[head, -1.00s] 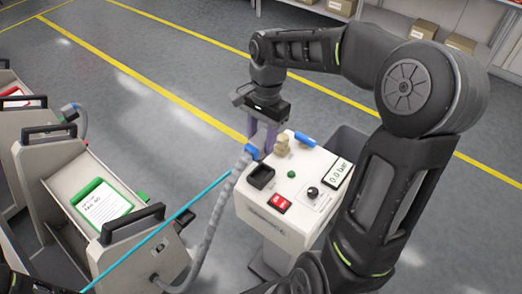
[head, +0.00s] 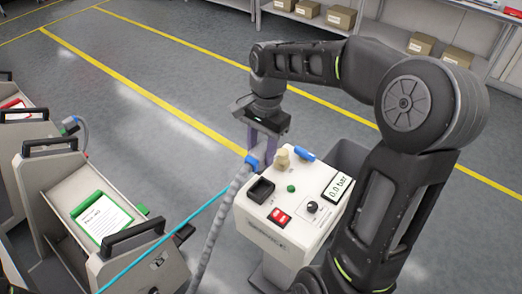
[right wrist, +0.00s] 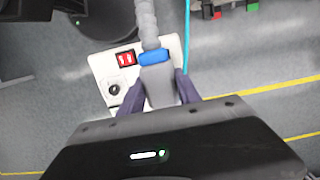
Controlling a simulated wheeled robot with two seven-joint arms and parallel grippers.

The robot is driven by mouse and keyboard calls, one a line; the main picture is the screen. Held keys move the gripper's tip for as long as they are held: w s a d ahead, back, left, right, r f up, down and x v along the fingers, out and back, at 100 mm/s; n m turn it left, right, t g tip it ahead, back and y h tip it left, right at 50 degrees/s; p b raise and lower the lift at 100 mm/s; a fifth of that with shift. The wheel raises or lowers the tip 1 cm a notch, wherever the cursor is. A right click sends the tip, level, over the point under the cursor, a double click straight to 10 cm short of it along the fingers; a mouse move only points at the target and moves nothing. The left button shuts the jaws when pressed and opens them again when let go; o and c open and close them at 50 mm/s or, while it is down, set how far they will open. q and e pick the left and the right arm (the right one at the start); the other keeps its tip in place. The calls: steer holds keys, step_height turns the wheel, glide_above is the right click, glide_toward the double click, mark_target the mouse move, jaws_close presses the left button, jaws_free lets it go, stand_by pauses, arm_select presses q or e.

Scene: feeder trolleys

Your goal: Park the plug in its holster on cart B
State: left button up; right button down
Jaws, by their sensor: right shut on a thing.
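My right gripper (head: 262,142) is shut on the plug (right wrist: 158,85), a grey body with a blue collar (head: 252,161) on a ribbed grey hose. The gripper is above the far left edge of the white pressure station (head: 262,232). In the right wrist view the plug lies between the dark fingers, collar and hose pointing up the picture. The nearer grey cart (head: 150,278) at left carries a green-framed card; its lettering is too small to read surely. A dark fitting (head: 183,234) is at its right side; I cannot tell whether it is the holster. My left gripper is out of view.
The station has a black square socket (head: 260,189), a beige knob (head: 283,157) and a 0.0 bar display (head: 338,187). A second cart with a red card (head: 14,106) stands farther left. A cyan line crosses beside the hose. Open floor lies beyond.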

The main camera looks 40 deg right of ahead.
steer(key=shift+r+p, duration=0.7)
steer(key=shift+r, duration=0.4)
steer(key=shift+f, duration=0.1)
steer(key=w+a+f+b, duration=0.7)
steer(key=f, duration=0.5)
steer(key=w+a+f+b, duration=0.7)
steer(key=a+f+b, duration=0.1)
steer(key=f, duration=0.5)
steer(key=w+a+f+b, duration=0.7)
steer(key=f, duration=0.6)
steer(key=shift+a+f+b, duration=0.2)
steer(key=shift+f+b, duration=0.05)
steer(key=shift+b, duration=0.05)
steer(key=shift+f, duration=0.15)
steer(key=shift+f+b, duration=2.3)
steer(key=shift+f, duration=1.25)
